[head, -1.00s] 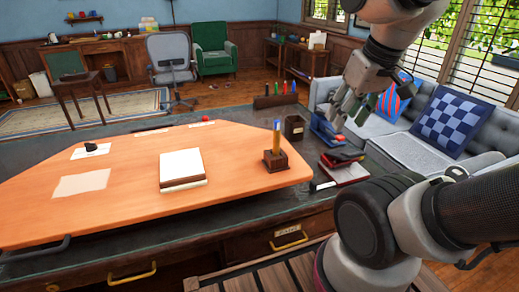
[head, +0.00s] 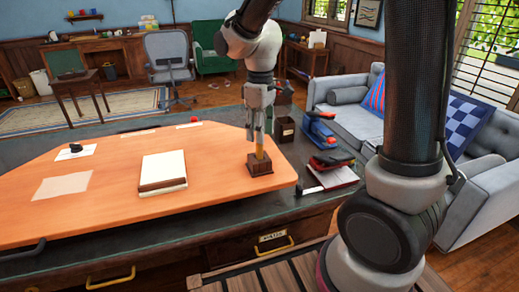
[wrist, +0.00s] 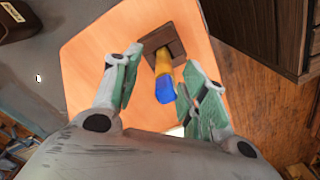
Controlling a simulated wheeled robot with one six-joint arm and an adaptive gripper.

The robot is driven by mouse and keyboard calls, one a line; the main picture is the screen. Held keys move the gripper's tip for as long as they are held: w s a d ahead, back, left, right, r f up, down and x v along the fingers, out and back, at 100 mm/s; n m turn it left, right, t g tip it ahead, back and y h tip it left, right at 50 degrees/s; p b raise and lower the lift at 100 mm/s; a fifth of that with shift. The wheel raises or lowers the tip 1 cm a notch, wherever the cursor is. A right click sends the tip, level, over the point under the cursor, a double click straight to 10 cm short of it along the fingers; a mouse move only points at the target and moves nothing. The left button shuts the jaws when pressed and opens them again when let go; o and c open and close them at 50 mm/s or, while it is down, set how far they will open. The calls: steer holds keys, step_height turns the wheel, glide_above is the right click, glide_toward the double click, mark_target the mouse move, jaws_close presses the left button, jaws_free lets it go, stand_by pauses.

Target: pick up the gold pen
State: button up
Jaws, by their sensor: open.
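The gold pen (head: 260,153) stands upright in a small dark wooden holder (head: 260,168) near the right end of the orange desk top. In the wrist view the pen (wrist: 163,65) shows a gold shaft and a blue end pointing toward the camera, with its lower end inside the holder (wrist: 152,41). My gripper (head: 256,136) points down directly above the holder, its fingers around the pen's upper part. In the wrist view my gripper (wrist: 160,70) is open, one green-padded finger on each side of the pen, with gaps visible. The fingers hide the blue end in the head view.
A dark cup (head: 284,130), a blue stapler-like item (head: 319,131) and stacked books (head: 332,177) stand right of the holder. A white-topped book (head: 163,170) and a paper sheet (head: 62,186) lie to the left. The desk between is clear.

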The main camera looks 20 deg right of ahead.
mark_target(260, 145)
steer(key=f, duration=0.5)
steer(key=shift+s+a+f, duration=0.1)
steer(key=shift+s+a, duration=0.1)
jaws_close()
